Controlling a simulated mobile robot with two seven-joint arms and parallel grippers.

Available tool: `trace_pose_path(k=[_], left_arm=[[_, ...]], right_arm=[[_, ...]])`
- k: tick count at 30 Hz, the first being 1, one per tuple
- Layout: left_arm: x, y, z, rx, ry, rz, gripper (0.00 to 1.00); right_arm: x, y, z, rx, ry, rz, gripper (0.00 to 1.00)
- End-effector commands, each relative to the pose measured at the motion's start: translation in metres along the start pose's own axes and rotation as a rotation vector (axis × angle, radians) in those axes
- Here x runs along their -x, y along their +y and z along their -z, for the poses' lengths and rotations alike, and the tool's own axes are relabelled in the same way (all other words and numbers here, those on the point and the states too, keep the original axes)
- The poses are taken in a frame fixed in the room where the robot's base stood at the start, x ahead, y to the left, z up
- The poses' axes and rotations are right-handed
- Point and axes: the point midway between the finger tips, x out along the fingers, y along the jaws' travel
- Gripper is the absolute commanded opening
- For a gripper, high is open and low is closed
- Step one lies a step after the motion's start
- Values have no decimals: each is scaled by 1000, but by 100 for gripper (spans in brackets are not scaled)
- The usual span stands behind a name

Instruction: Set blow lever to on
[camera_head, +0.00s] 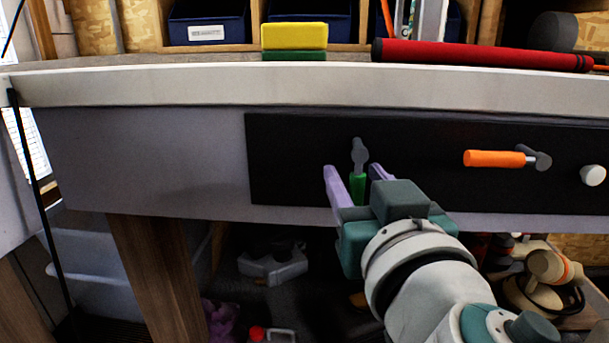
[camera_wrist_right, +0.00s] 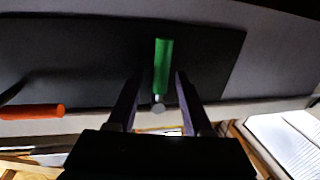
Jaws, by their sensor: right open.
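A lever with a green handle (camera_head: 357,188) hangs straight down from a grey pivot on the black panel (camera_head: 290,150). A lever with an orange handle (camera_head: 494,158) points left from its grey pivot, farther right on the panel. I see no labels telling which is the blow lever. My right gripper (camera_head: 354,172) is open, its lilac fingers on either side of the green lever. In the right wrist view the green handle (camera_wrist_right: 163,66) shows between and beyond the fingers, with no clear contact. Its lower end is partly hidden by the gripper in the head view. My left gripper is not in view.
A white knob (camera_head: 593,175) sits at the panel's right end. The pale bench edge (camera_head: 180,88) runs above the panel. On the bench lie a yellow-and-green block (camera_head: 294,38) and a red roll (camera_head: 470,55). Clutter lies under the bench, including a grey jug (camera_head: 273,265).

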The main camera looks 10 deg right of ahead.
Motion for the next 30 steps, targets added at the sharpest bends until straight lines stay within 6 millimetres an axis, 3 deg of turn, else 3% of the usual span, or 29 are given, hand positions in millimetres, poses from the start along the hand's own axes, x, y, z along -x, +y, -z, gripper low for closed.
trace_pose_path(k=[3,17,30], left_arm=[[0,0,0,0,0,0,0],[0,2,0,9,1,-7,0],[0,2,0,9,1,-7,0]], right_arm=[[0,0,0,0,0,0,51],[0,0,0,0,-1,0,0],[0,0,0,0,0,0,0]])
